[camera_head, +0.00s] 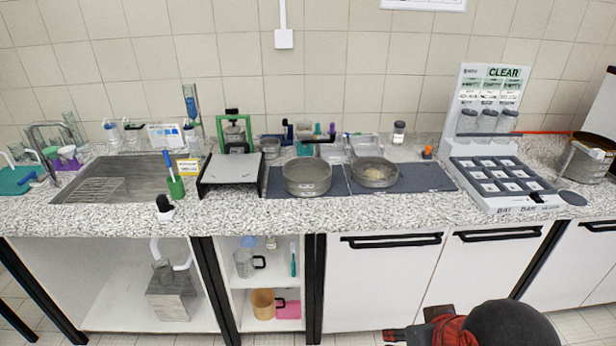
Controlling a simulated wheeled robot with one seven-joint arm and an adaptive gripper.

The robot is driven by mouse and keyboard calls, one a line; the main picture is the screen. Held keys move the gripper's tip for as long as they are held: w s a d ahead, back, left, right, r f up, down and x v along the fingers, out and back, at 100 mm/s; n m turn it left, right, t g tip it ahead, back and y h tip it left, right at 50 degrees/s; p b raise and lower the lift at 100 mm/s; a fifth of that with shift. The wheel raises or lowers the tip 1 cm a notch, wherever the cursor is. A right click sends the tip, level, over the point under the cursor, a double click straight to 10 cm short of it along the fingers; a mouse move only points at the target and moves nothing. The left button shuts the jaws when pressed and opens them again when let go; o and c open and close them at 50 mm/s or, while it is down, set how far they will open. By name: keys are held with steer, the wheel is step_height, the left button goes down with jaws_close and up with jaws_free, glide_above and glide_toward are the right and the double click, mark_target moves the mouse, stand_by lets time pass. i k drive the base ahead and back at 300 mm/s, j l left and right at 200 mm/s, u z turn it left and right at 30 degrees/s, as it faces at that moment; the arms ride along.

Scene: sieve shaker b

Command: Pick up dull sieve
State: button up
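Two round metal sieves stand on dark mats on the speckled counter. The left sieve (307,187) is larger in view and deeper-looking, with a greyish, seemingly empty inside. The right sieve (375,181) looks shallower and holds some tan material. Both look grey, and I cannot tell for sure which one is the dull sieve. My gripper (398,337) shows only in part at the bottom edge, low in front of the white cabinet doors and well below the counter. Its fingers are too small and cut off to tell whether they are open. Nothing is seen in it.
A flat grey plate on a black frame (231,170) stands left of the sieves, with a green device (234,131) behind. Jars and bottles line the back. A white display rack (492,150) with a compartment tray stands right. The sink (118,180) is left.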

mark_target(372, 172)
steer(key=i+l, duration=0.15)
steer(key=i, duration=0.8)
steer(key=i+l, duration=0.1)
steer(key=i, duration=0.8)
